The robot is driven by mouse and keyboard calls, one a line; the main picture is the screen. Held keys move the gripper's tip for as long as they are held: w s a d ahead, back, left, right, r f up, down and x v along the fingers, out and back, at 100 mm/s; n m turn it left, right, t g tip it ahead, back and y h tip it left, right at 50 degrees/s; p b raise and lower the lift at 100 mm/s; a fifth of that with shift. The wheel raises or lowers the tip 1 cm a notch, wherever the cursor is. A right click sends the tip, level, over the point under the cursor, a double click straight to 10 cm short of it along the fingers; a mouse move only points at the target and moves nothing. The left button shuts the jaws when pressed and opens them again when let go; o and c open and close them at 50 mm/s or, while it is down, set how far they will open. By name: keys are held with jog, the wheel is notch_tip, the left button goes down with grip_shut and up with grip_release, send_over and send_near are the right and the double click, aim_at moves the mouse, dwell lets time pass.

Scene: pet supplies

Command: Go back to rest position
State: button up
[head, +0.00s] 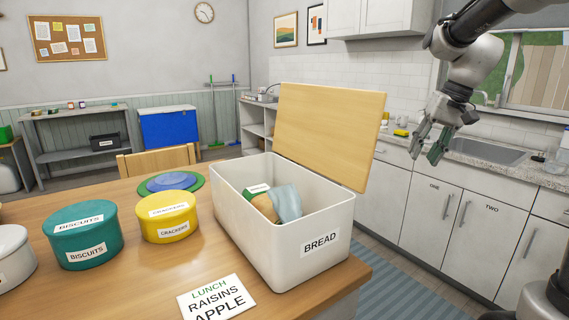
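My gripper (429,146) hangs from my arm at the upper right, in the air in front of the kitchen counter. Its fingers look spread apart, with nothing visible between them. It is to the right of the white bread box (282,243) and apart from it. The box stands at the table's right end. Its wooden lid (327,130) is raised upright at the back. Inside lie a light blue cloth-like item (287,203), a tan rounded item (264,206) and a green labelled item (257,191), each partly hidden.
On the wooden table (137,287) stand a teal biscuits tin (82,237), a yellow crackers tin (167,218), stacked round mats (171,182) and a lunch card (216,298). A chair (157,161) is behind. The counter has a sink (487,150). A striped rug (408,293) lies on the floor.

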jog(key=s+d+f+n+t+h, duration=0.1)
jog(key=s+f, duration=0.3)
jog(key=s, duration=2)
jog(key=shift+s+d+f+n+t+h, duration=0.15)
jog(key=shift+s+n+t+h, duration=0.15)
jog(key=shift+n+t+h, duration=0.35)
